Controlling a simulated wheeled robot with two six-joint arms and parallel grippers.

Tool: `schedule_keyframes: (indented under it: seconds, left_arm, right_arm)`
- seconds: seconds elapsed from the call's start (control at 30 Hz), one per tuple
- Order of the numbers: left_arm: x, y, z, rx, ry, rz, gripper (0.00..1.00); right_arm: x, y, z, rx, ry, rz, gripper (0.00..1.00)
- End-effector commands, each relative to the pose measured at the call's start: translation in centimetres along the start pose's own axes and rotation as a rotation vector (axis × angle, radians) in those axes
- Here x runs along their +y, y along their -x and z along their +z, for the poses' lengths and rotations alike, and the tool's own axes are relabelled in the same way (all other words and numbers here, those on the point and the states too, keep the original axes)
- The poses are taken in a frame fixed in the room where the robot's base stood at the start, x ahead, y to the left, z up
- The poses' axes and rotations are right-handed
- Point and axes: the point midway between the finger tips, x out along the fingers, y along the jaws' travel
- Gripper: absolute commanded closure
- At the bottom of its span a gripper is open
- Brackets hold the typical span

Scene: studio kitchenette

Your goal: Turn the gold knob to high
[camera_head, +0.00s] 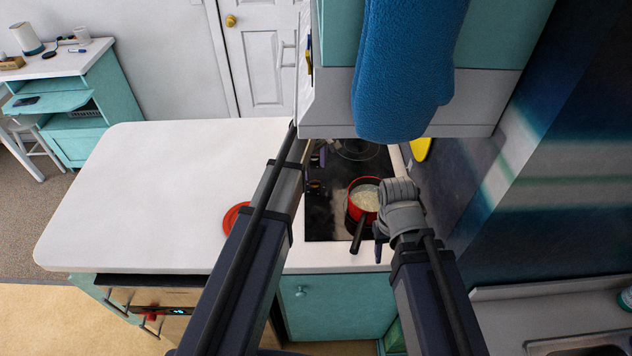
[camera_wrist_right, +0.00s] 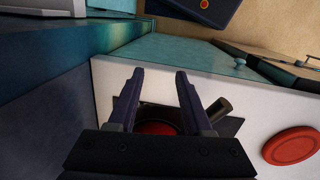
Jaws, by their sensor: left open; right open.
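A round gold knob (camera_head: 230,20) shows on the white door at the back; I cannot make out a gold knob on the cooker. The black cooktop (camera_head: 325,226) lies in the white counter. My left gripper (camera_head: 318,156) is over the cooktop's far left part, partly hidden by its arm and the hanging cabinet. It is open. My right gripper (camera_head: 381,242) is beside the red pot at the cooktop's right edge. In the right wrist view its fingers (camera_wrist_right: 158,85) are apart with nothing held between them.
The red pot (camera_head: 353,212) with pale contents stands on the cooktop, its black handle pointing forward. A red lid (camera_head: 232,219) lies on the counter, left of the cooktop. A blue oven mitt (camera_head: 405,70) hangs above. The counter's left part (camera_head: 150,190) is clear.

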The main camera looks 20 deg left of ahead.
Motion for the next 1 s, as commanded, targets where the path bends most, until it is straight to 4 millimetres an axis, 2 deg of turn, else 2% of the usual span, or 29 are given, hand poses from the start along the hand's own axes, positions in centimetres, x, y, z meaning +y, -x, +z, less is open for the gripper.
schedule_keyframes:
  seconds: [0.03,0.3,0.5,0.87,1.0]
  left_arm:
    - [0.0,-1.0,0.0,0.0,-0.001,0.0,0.23]
    - [0.0,-4.5,0.0,0.0,-0.001,0.0,0.23]
    - [0.0,-6.5,0.0,0.0,-0.001,0.0,0.23]
    - [0.0,-6.6,0.0,0.0,-0.001,0.0,0.23]
    - [0.0,-6.6,0.0,0.0,-0.001,0.0,0.38]
  right_arm:
    - [-0.1,-1.0,-0.1,0.0,0.0,0.0,0.5]
    - [-0.4,-4.5,-0.3,0.0,-0.002,0.0,0.5]
    - [-0.6,-6.4,-0.4,0.0,-0.002,0.0,0.5]
    - [-0.6,-6.6,-0.4,0.0,-0.002,0.0,0.5]
    - [-0.6,-6.6,-0.4,0.0,-0.002,0.0,0.5]
